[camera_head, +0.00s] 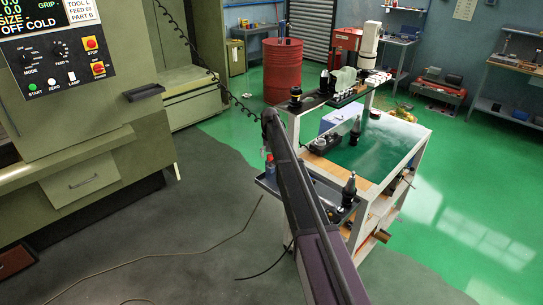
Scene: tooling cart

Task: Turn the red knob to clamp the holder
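The tooling cart (395,180) stands in the middle, with a white frame, a green top and a raised back shelf. A black tool holder (349,186) stands upright at its near front corner. Another dark holder (355,131) stands upright on the top. A low dark fixture (325,143) sits at the left of the top. A small reddish spot (269,157) shows left of my arm, above the cart's side tray; it is too small to tell whether it is the red knob. My arm crosses in front of the cart and hides part of it. My gripper cannot be made out.
A green machine (75,140) with a control panel fills the left. A red drum (283,72) stands behind the cart. The dark side tray (275,186) sticks out from the cart's left. Cables lie on the floor at the front left. Open green floor lies to the right.

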